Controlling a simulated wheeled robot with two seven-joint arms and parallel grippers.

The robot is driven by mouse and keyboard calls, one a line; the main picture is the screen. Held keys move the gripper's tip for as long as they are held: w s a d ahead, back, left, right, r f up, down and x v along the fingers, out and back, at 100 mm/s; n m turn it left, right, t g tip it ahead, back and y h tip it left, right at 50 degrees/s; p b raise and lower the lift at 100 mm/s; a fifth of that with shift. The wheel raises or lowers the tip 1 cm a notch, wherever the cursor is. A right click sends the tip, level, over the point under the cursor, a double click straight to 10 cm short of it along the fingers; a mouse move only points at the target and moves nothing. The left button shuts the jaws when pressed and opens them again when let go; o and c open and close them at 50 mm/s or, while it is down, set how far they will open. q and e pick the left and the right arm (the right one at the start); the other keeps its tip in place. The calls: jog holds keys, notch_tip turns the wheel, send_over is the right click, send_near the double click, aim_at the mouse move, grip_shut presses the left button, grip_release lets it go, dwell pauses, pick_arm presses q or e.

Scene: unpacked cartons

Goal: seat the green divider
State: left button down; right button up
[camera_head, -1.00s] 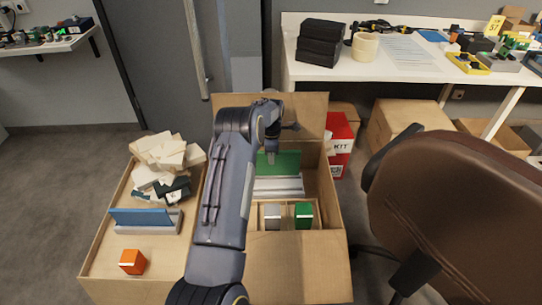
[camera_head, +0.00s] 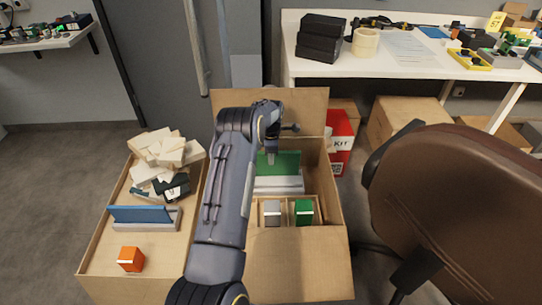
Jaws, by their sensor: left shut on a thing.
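The green divider (camera_head: 285,163) stands upright in the open carton (camera_head: 300,267), at or just above a pale slotted base (camera_head: 280,185). I cannot tell if its lower edge is fully down in the slot. My left gripper (camera_head: 271,157) is shut on the divider's top edge, left of its middle. My left arm hides the carton's left part and some of the divider's left end. My right gripper is not in view.
A grey block (camera_head: 272,213) and a green block (camera_head: 304,212) sit in compartments in the carton's front. The left carton holds a blue divider in a grey base (camera_head: 146,222), an orange block (camera_head: 131,259) and pale blocks (camera_head: 166,150). A brown chair (camera_head: 460,200) stands at right.

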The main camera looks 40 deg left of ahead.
pick_arm(q)
jog(key=shift+f+b, duration=0.7)
jog(key=shift+f, duration=0.5)
jog(key=c, duration=1.3)
grip_release()
jog(key=shift+r+p, duration=0.75)
jog(key=shift+r, duration=3.15)
